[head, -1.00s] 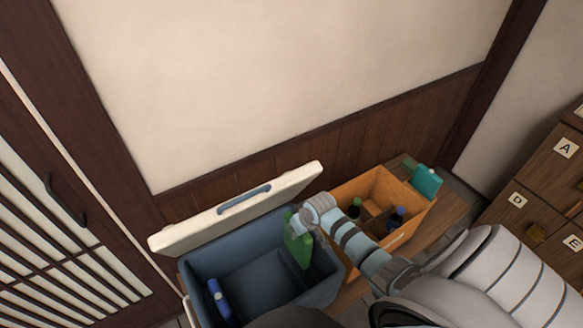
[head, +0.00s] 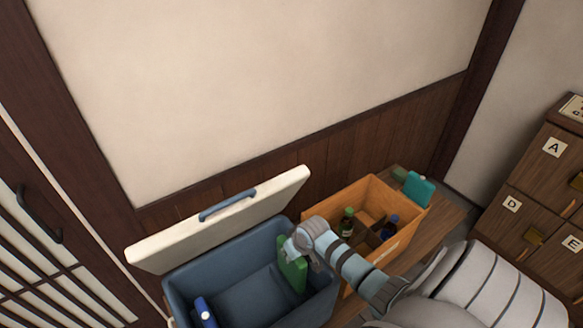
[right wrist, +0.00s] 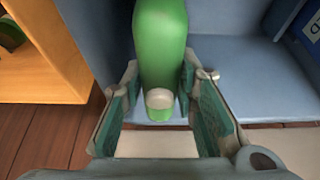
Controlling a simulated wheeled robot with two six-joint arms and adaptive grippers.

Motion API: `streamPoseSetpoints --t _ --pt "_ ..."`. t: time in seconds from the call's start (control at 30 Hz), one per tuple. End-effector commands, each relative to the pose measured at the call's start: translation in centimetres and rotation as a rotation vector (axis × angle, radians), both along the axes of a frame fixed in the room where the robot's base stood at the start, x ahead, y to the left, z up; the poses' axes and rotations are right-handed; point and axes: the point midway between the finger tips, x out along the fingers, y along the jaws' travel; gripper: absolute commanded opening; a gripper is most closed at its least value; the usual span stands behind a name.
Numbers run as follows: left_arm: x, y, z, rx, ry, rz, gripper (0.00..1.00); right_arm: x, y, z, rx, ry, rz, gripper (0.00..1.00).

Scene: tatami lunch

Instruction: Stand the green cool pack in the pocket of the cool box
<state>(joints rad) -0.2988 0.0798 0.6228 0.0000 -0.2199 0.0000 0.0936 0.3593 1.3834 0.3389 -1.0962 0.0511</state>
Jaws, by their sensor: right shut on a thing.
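The green cool pack (head: 291,268) is upright inside the open blue cool box (head: 235,252), near its right wall. My right gripper (head: 296,244) is shut on its upper part. In the right wrist view the pack (right wrist: 161,45) stands between the two fingers of the gripper (right wrist: 165,80), and the blue box wall (right wrist: 85,35) is close on its left. The pocket is not clear in the head view, and I cannot tell whether the pack's lower end is in it. My left gripper is not in view.
The cream lid (head: 228,215) stands open behind the box. A blue object (head: 205,312) is at the box's left side. An orange crate (head: 404,254) with bottles stands close on the right, with a teal pack (head: 419,188) at its far corner. The box's middle is clear.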

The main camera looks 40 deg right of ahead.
Motion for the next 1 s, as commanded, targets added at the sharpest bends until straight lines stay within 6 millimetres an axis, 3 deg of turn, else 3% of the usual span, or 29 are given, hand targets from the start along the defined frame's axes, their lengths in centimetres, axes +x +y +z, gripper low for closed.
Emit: streamPoseSetpoints --t 1.0 --pt "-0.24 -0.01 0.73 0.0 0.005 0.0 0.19 -0.23 0.11 -0.34 0.001 -0.002 0.0 0.0"
